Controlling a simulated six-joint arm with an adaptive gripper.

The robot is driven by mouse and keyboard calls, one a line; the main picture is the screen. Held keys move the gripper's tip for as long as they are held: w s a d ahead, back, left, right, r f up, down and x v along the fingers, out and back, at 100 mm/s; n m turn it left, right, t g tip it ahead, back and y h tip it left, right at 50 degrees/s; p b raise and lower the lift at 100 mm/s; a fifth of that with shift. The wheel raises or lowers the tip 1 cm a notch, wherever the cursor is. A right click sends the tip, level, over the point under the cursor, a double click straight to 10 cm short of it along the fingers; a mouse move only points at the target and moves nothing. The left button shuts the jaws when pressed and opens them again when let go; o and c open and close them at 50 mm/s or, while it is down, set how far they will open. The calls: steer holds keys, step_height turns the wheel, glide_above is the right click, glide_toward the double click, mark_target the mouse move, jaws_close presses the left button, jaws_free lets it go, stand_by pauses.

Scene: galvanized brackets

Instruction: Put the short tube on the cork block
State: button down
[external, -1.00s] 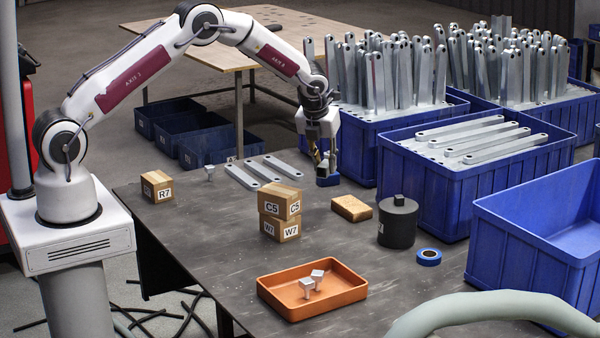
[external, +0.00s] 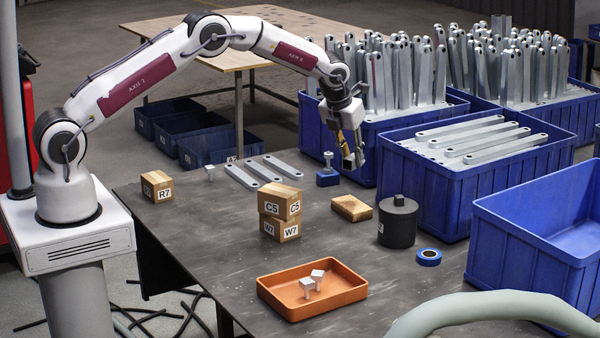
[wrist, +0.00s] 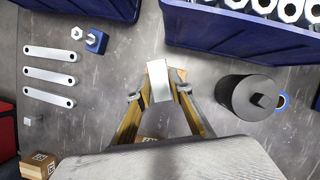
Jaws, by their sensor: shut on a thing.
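My gripper (external: 352,156) is shut on the short tube (wrist: 159,82), a plain silver piece between the yellow-sided fingers in the wrist view. It is held above the table, to the right of the blue block; in the external view the fingers largely hide it. The cork block (external: 351,208) is a flat tan slab lying on the table, below and apart from my gripper in the external view.
A blue block (external: 327,178) with a silver bolt-like piece stands behind the cork. A black canister (external: 397,226) and blue tape (external: 429,257) are to its right. Stacked boxes (external: 280,213) stand left, an orange tray (external: 345,296) in front. Blue crates (external: 455,195) line the right.

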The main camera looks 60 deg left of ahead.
glide_above(354, 202)
steer(key=s, duration=0.1)
steer(key=shift+s+d+f, duration=0.1)
steer(key=shift+f, duration=1.45)
steer(key=shift+s+d+f, duration=0.1)
steer(key=shift+f, duration=1.45)
steer(key=shift+f, duration=0.1)
steer(key=shift+f, duration=1.8)
steer(key=shift+f, duration=0.15)
steer(key=c, duration=1.8)
jaws_free()
steer(key=shift+v, duration=6.2)
